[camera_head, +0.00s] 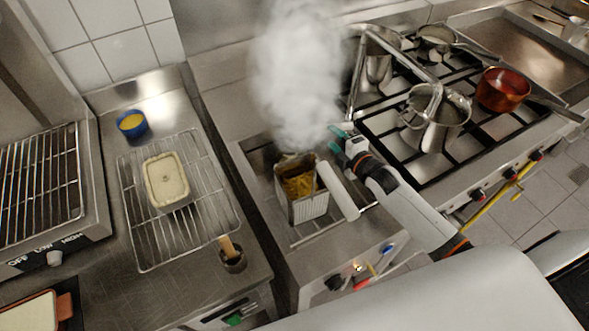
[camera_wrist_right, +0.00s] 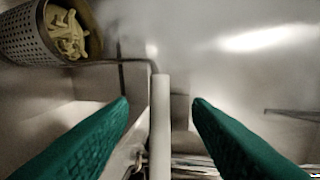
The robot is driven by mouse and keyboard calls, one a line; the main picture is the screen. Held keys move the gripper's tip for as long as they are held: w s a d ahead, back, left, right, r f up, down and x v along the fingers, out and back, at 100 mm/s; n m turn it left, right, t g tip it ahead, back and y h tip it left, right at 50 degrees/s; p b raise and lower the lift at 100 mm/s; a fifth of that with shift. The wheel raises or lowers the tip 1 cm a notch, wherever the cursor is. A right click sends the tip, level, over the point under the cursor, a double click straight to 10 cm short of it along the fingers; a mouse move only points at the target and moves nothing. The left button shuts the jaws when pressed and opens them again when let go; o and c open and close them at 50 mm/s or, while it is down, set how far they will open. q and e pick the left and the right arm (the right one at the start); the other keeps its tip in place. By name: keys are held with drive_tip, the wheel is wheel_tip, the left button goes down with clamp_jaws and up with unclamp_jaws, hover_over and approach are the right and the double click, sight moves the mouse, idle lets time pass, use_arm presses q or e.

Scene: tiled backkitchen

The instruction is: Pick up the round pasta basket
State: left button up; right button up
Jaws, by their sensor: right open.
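A perforated metal basket with yellow pasta inside (camera_head: 303,205) sits in the sunken cooker well in the head view. In the right wrist view its round, perforated wall (camera_wrist_right: 25,42) shows at the upper left, with pale pasta pieces in it. A white handle (camera_head: 338,191) slopes beside the basket, and a wire joins it to the basket. My right gripper (camera_head: 341,143) is open near the handle's upper end. In the wrist view the handle (camera_wrist_right: 160,130) lies between the two green fingers, with gaps on both sides. My left gripper is not in view.
Steam (camera_head: 295,75) rises behind the basket. A stove with several pots, including a copper one (camera_head: 502,90), stands to the right. At left, a wire rack (camera_head: 137,235) holds a cream-coloured rectangular container (camera_head: 166,180), near a blue cup (camera_head: 132,124). Knobs line the front edge.

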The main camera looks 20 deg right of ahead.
sight(325, 131)
drive_tip(key=b+x, duration=0.1)
drive_tip(key=x, duration=0.1)
drive_tip(key=b+x, duration=0.3)
drive_tip(key=x, duration=0.2)
drive_tip(key=shift+f+b, duration=0.3)
drive_tip(key=shift+b, duration=0.1)
drive_tip(key=shift+w+a, duration=0.1)
drive_tip(key=shift+w, duration=0.5)
drive_tip(key=shift+s+r, duration=0.1)
drive_tip(key=shift+r, duration=0.05)
drive_tip(key=shift+c, duration=0.6)
clamp_jaws()
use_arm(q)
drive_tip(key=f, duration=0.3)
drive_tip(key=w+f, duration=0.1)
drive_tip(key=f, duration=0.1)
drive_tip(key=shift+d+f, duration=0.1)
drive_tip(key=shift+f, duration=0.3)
